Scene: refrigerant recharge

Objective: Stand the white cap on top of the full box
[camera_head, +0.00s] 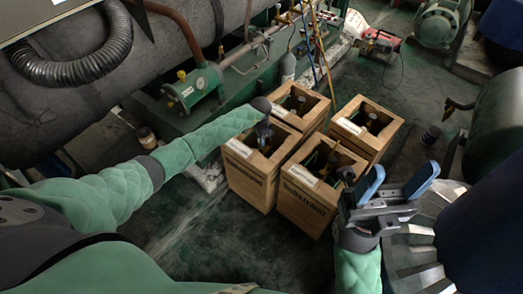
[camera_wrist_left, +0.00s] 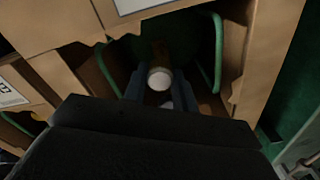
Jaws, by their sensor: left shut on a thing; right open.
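Several open cardboard boxes (camera_head: 306,209) stand together on the floor in the head view, with gas bottles and valves inside. I cannot tell which one is the full box. My left gripper (camera_head: 264,132) reaches down into the front left box (camera_head: 250,180). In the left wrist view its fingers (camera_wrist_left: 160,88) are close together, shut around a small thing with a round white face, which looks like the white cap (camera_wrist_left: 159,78). A dark green bottle lies behind it; the contact is shadowed. My right gripper (camera_head: 396,184) is open and empty, right of the boxes.
Box walls (camera_wrist_left: 262,65) stand close around my left gripper. A green machine with pipes (camera_head: 195,88) runs behind the boxes. Hoses (camera_head: 318,45) hang behind the rear left box. Floor in front of the boxes is clear.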

